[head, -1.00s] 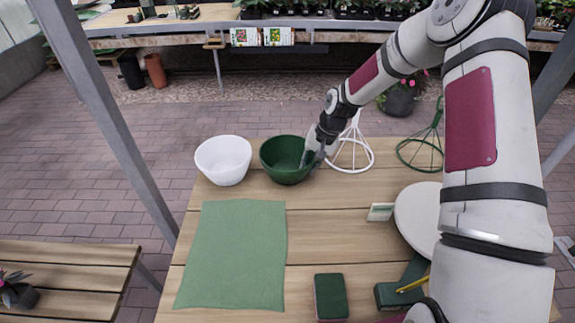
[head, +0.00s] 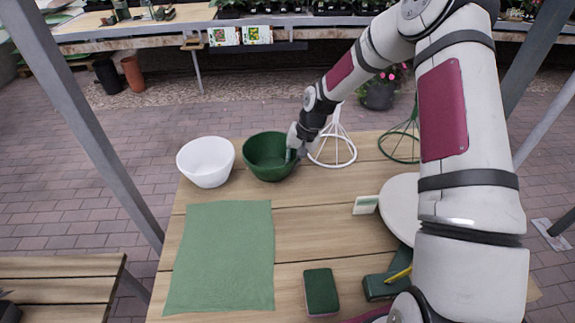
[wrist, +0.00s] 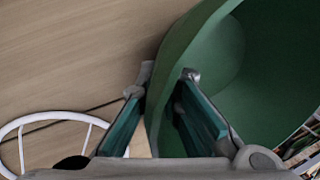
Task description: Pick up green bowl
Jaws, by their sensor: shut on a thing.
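The green bowl (head: 266,160) stands near the far edge of the wooden table, close to the white bowl. In the wrist view the green bowl (wrist: 255,75) fills the right side, with its wall between the two fingers. My gripper (head: 292,153) is at the bowl's right rim in the head view. In the wrist view my gripper (wrist: 163,108) is shut on the bowl's wall, one finger outside and one inside. The head view does not show clearly whether the bowl is off the table.
A white bowl (head: 206,162) stands just left of the green bowl. A white wire stand (head: 333,148) is close on the right, a green one (head: 401,143) beyond it. A green cloth (head: 220,257), a sponge (head: 321,292) and a white round plate (head: 398,205) lie nearer.

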